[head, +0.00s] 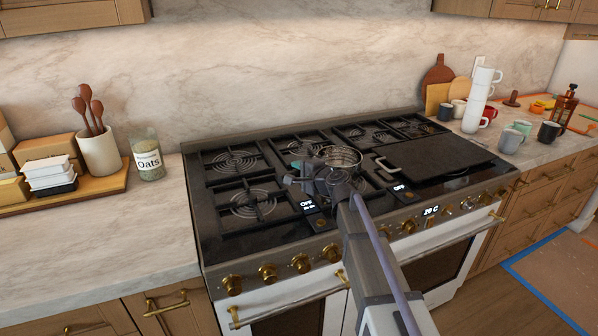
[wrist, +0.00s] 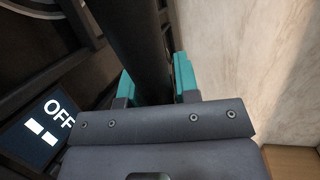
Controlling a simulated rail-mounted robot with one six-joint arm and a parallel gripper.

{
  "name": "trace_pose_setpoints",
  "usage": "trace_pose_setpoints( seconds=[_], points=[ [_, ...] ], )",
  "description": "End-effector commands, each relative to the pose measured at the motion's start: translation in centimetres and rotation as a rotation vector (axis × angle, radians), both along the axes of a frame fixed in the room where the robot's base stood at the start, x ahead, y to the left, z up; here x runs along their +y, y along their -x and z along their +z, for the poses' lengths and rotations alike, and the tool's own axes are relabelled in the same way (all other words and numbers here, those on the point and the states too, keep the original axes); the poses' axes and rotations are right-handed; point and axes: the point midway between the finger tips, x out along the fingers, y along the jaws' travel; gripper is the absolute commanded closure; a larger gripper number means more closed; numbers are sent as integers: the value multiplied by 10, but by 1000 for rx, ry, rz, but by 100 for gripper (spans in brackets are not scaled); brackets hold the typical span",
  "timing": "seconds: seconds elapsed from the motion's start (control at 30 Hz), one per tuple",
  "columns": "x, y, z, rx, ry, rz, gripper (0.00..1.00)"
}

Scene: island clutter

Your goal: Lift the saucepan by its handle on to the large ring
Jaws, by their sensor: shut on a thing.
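The saucepan (head: 343,157) is a small metal pan over the middle of the hob, behind my wrist in the head view. I cannot tell whether its base touches the grate. My gripper (wrist: 156,82) is shut on its dark handle (wrist: 138,45), which runs between the teal fingertips in the wrist view. In the head view my gripper (head: 300,176) is partly hidden by my own arm. Wide coiled rings show at the back left (head: 237,160) and front left (head: 250,203) of the hob. I cannot tell which is the large ring.
A black griddle plate (head: 435,156) with a pale handle covers the right part of the hob. Black grates (head: 312,140) cross the rest. Brass knobs (head: 268,272) line the front. Oats jar (head: 147,160) stands left; mugs (head: 510,140) stand right. The left rings are bare.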

Motion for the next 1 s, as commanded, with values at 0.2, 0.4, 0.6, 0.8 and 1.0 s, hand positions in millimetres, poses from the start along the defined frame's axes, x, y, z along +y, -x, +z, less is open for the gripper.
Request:
trace_pose_setpoints(
  seconds=[0.2, 0.4, 0.6, 0.8, 1.0],
  points=[
    [0, 0, -2, -1, 1, 0, 100],
    [0, 0, -2, -1, 1, 0, 67],
    [0, 0, -2, 0, 0, 0, 48],
    [0, 0, -2, 0, 0, 0, 41],
    [-6, 9, 1, 1, -1, 0, 41]
  ],
)
